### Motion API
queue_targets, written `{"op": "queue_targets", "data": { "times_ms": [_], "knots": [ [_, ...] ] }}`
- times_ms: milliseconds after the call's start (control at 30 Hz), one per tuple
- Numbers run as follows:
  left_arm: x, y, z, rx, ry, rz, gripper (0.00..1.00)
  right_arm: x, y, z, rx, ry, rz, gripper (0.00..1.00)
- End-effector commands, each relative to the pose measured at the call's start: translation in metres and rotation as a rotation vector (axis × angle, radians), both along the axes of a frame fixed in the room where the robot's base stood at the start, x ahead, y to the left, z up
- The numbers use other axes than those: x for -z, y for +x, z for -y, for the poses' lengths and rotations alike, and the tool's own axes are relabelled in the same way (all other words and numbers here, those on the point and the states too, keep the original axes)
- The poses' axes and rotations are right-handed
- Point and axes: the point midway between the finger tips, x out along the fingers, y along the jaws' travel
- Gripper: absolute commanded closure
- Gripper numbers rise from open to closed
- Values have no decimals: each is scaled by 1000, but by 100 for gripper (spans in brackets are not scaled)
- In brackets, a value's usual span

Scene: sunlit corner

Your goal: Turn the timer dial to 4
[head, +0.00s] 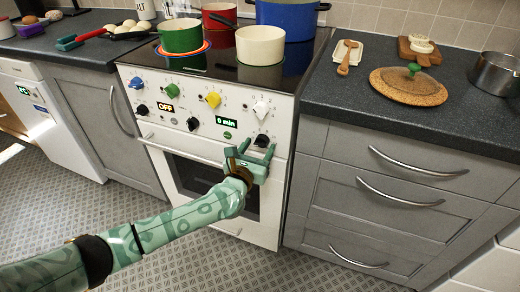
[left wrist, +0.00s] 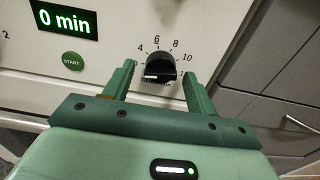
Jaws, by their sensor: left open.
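The timer dial (head: 262,140) is a black knob at the lower right of the white stove's front. In the left wrist view the dial (left wrist: 160,66) has a printed scale around it with 4, 6, 8 and 10 readable. The timer display (head: 226,121) reads "0 min", and the display (left wrist: 63,20) reads the same up close. My left gripper (head: 256,149) is open in front of the dial. In the left wrist view the fingers of my left gripper (left wrist: 158,74) stand on either side of the dial, with no clear contact. My right gripper is not seen.
A green START button (left wrist: 73,61) is left of the dial. Other knobs, such as a yellow one (head: 213,99) and a white one (head: 261,109), sit close by. Pots, including a cream pot (head: 260,44), stand on the hob. Grey drawers (head: 390,185) are to the right.

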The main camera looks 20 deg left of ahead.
Motion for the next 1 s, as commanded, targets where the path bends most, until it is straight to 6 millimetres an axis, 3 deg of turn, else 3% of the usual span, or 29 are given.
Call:
{"op": "queue_targets", "data": {
  "times_ms": [367, 500, 533, 1000],
  "knots": [
    [-1, 7, 0, 0, 1, 1, 43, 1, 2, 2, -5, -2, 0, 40],
    [-1, 7, 0, 0, 1, 1, 82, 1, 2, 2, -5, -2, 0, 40],
    [-1, 7, 0, 0, 1, 1, 88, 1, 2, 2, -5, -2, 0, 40],
    [-3, 7, 0, -1, 97, 4, 87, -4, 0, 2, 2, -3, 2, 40]
  ]
}}
